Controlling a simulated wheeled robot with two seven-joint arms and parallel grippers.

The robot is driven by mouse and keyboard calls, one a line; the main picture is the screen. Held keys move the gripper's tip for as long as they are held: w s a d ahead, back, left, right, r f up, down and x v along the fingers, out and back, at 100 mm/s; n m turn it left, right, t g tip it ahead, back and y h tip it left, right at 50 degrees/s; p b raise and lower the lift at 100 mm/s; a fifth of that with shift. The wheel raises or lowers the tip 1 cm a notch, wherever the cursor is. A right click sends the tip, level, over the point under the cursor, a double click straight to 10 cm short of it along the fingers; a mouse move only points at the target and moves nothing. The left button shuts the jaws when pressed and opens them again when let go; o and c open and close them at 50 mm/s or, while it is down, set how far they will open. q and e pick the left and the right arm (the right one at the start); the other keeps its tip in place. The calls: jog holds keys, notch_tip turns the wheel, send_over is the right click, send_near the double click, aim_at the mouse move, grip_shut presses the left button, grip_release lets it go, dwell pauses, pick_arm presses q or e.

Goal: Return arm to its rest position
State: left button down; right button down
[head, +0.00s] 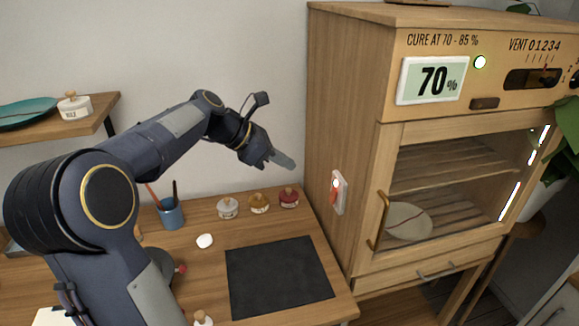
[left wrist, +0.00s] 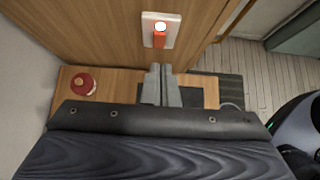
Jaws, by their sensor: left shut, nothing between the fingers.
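My left arm comes in from the left in the head view and reaches over the table. Its gripper (head: 283,161) is shut and empty, in the air above the back of the table, left of the wooden cabinet (head: 340,110). In the left wrist view the gripper's fingers (left wrist: 163,78) are together, below a lit switch (left wrist: 160,30) on the cabinet's side. A gap separates the fingertips from the switch, which also shows in the head view (head: 339,192). My right gripper is in neither view.
The cabinet's glass door (head: 450,190) is closed, with a plate (head: 408,221) inside; its display reads 70%. Jars (head: 259,202), a blue cup (head: 171,214), a white lump (head: 205,241) and a dark mat (head: 280,277) are on the table. A shelf (head: 100,108) hangs at left.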

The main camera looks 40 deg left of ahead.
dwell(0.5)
pick_arm(q)
jog(key=s+d+f+m+y, duration=0.1)
jog(key=s+d+f+m, duration=0.3)
jog(key=s+m, duration=0.4)
jog(key=s+d+f+m+g+y, duration=0.1)
jog(key=s+d+f+m, duration=0.3)
jog(key=s+d+m, duration=0.2)
jog(key=s+d+f+m+g, duration=0.1)
jog(key=s+d+f+m, duration=0.4)
jog(key=s+m, duration=0.5)
jog(key=shift+s+d+m+y, duration=0.35)
jog(key=shift+d+m, duration=0.2)
jog(key=shift+m, duration=0.55)
